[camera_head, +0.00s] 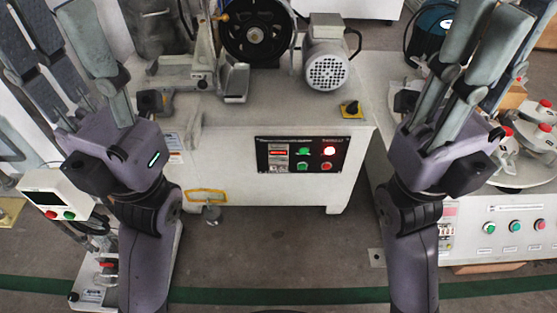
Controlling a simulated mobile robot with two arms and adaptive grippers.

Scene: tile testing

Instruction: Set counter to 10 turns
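No counter digits can be read in this view. A white control box (52,194) with a dark display window and red and green buttons stands at the left, partly behind my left arm. The central machine has a dark control panel (301,155) with a lit red button, green buttons and small unreadable labels. My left gripper (62,35) is raised at the upper left, its fingers spread and empty. My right gripper (492,40) is raised at the upper right, its fingers apart and empty. Neither gripper touches a control.
The central machine (230,185) carries a black wheel (257,30), a grey motor (327,65) and a yellow-based black knob (351,109). Another machine (500,240) with several buttons and round discs stands at the right. The floor (290,245) between my arms is clear.

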